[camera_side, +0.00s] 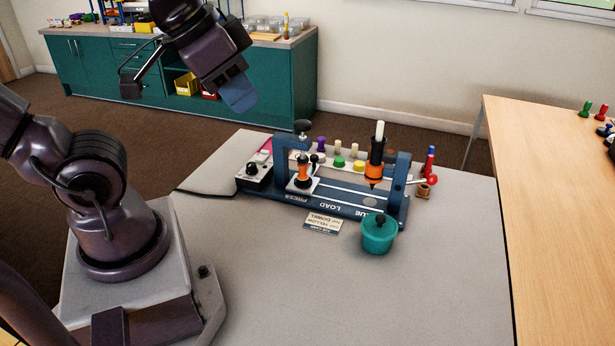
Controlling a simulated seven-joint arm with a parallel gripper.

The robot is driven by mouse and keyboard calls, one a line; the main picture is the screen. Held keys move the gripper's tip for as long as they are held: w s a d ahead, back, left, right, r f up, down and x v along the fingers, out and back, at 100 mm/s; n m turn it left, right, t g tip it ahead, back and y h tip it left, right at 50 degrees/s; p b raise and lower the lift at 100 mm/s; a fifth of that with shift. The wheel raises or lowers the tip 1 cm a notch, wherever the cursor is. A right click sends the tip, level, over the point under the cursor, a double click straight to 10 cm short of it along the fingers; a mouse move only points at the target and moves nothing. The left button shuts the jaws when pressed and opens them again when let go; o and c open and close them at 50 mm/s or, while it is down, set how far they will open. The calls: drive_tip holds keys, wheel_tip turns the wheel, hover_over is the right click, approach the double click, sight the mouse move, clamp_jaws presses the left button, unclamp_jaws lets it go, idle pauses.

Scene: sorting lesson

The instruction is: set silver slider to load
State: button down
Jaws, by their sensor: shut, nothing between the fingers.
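The silver slider (301,187) sits on the rail of a dark blue fixture (337,207), at the left end by the PRESS label. An orange-and-white piece (303,172) stands on it, under the press with its black knob (302,127). The LOAD label (328,204) is to the right of the slider, at the middle of the rail, and the GLUE label is further right. The lettering is upside down from here. My gripper (239,96) is shut and empty, high above and to the left of the fixture, clear of it.
An orange-and-black glue holder (376,160) rises at the fixture's right end. A teal pot (379,235) stands at the front right. A small sign (323,223) and a control box (255,173) are close by. Coloured pegs stand behind the rail. The grey table's front is clear.

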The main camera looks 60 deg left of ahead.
drive_tip(key=c, duration=1.6)
unclamp_jaws()
drive_tip(key=o, duration=0.3)
drive_tip(key=shift+w+a+r+n, duration=0.1)
drive_tip(key=shift+w+n, duration=0.15)
drive_tip(key=shift+n, duration=0.05)
drive_tip(key=o, duration=0.4)
drive_tip(key=w+a+n, duration=0.1)
drive_tip(key=w+n, duration=0.2)
drive_tip(key=w+a+n+g, duration=0.1)
drive_tip(key=w+a+n, duration=0.1)
drive_tip(key=w+n, duration=0.1)
drive_tip(key=w+a+r+n, duration=0.1)
drive_tip(key=w+n, duration=0.1)
drive_tip(key=n, duration=0.1)
drive_tip(key=shift+w+a+n+g+h, duration=0.25)
drive_tip(key=shift+w+n+g+h, duration=0.05)
drive_tip(key=shift+w, duration=0.1)
drive_tip(key=n+g, duration=0.4)
drive_tip(key=n, duration=2.2)
hover_over(314, 156)
wheel_tip(314, 156, down, 20)
wheel_tip(314, 156, down, 13)
drive_tip(key=shift+r, duration=0.1)
